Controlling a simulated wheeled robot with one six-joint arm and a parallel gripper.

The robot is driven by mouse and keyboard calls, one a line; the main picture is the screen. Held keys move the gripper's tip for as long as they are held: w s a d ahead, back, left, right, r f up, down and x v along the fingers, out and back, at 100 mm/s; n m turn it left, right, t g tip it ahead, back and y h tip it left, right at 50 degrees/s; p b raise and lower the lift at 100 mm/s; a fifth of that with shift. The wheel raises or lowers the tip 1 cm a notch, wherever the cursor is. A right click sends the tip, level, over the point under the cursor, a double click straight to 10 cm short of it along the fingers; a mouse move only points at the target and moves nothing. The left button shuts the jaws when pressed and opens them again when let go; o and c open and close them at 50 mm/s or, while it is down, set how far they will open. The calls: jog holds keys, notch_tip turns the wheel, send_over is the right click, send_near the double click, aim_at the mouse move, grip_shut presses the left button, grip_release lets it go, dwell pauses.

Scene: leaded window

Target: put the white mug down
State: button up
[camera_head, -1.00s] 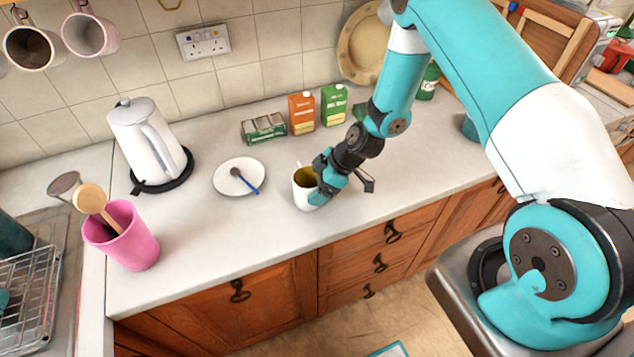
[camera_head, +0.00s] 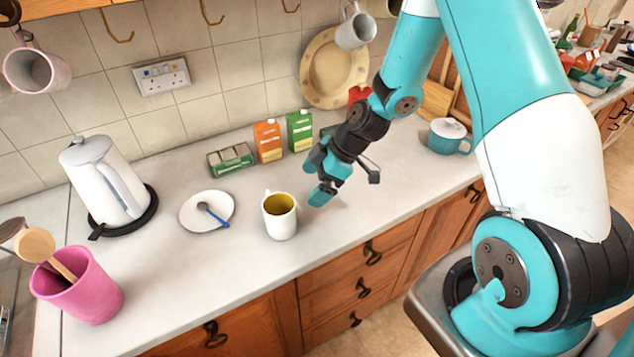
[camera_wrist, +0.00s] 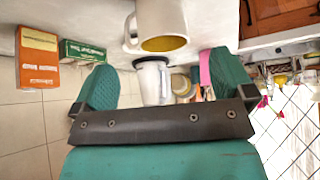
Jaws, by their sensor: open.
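The white mug (camera_head: 281,217) with a yellow inside stands upright on the pale worktop (camera_head: 235,265), near its front edge. My gripper (camera_head: 313,178) is open and empty, to the right of the mug and apart from it. In the wrist view the mug (camera_wrist: 163,22) appears at the top, beyond and between the two open teal fingers (camera_wrist: 158,80). The mug's handle shows in the wrist view, and a little of it shows at the mug's back in the head view.
A white saucer with a blue-handled spoon (camera_head: 207,212) lies left of the mug. A kettle (camera_head: 104,180) and a pink utensil pot (camera_head: 80,290) stand further left. Cartons (camera_head: 268,141) stand behind. Worktop around the mug is clear.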

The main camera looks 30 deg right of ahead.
jog(key=s+a+r+m+g, duration=0.1)
jog(key=s+a+r, duration=0.25)
jog(key=r, duration=0.25)
jog(key=s+a+r+m+g, duration=0.1)
jog(key=s+a+r, duration=0.25)
jog(key=r, duration=0.35)
jog(key=s+a+r+m+h, duration=0.1)
jog(key=s+a+r+m, duration=0.1)
jog(key=s+r, duration=0.3)
jog(key=s+a+r+m+h, duration=0.1)
jog(key=s+r, duration=0.3)
jog(key=s, duration=0.6)
jog(key=shift+s+a+r+m+g, duration=0.25)
jog(key=shift+a+r+m+g, duration=0.15)
jog(key=shift+a+m, duration=0.4)
